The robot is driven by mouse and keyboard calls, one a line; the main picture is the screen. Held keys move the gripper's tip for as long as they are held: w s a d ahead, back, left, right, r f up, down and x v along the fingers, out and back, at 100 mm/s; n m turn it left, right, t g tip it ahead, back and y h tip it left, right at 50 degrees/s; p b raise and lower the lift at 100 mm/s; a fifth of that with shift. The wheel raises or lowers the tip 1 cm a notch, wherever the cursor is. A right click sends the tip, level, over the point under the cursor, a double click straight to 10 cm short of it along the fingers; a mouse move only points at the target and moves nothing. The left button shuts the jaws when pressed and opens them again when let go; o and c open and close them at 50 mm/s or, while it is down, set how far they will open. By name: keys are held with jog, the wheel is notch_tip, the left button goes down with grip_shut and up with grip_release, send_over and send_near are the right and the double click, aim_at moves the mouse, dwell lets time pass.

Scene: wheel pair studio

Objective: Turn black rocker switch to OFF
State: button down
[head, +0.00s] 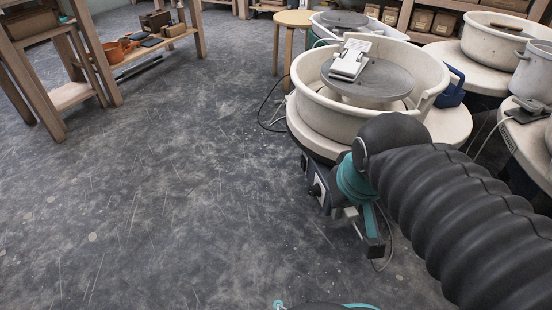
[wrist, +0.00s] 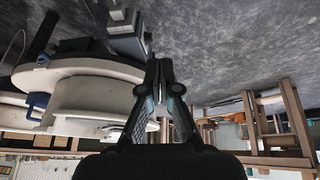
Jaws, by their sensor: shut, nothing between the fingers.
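The black rocker switch cannot be made out for sure in either view. A grey-blue control box (head: 322,186) with small dark fittings on its face sits under the front edge of the nearest pottery wheel (head: 330,143), partly hidden by my arm. The box also shows in the wrist view (wrist: 128,40), where the picture is upside down. My gripper (wrist: 160,68) is shut and empty, with its fingertips close beside the box in that picture. Whether they touch it cannot be told. In the head view my arm hides most of the gripper.
The wheel's cream basin (head: 310,103) holds a grey wheel head (head: 385,88) with a white object (head: 350,60) on it. A blue-handled item (head: 452,90) is at its right. Cables lie on the floor nearby. Open grey floor (head: 150,200) spreads to the left, with wooden shelving (head: 90,50) beyond.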

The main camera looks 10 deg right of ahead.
jog(key=w+a+f+n+g+h+p, duration=0.1)
jog(key=w+f+n+g+h+p, duration=0.25)
jog(key=w, duration=0.95)
jog(key=w+a+f+n+g+h+p, duration=0.15)
jog(key=w+n+h, duration=0.4)
jog(key=w, duration=0.85)
jog(key=w+a+f+n+h+p, duration=0.3)
jog(key=w+a+f+n, duration=0.3)
jog(key=w+f, duration=0.3)
jog(key=n+t+h+p, duration=0.1)
jog(key=n+t+h, duration=0.1)
jog(key=n+h, duration=0.2)
send_near(303, 164)
jog(key=w+d+f+p, duration=0.1)
jog(key=w+d+p, duration=0.1)
jog(key=d, duration=0.4)
jog(key=shift+w+d, duration=0.25)
jog(key=shift+w, duration=0.05)
jog(key=shift+a, duration=0.1)
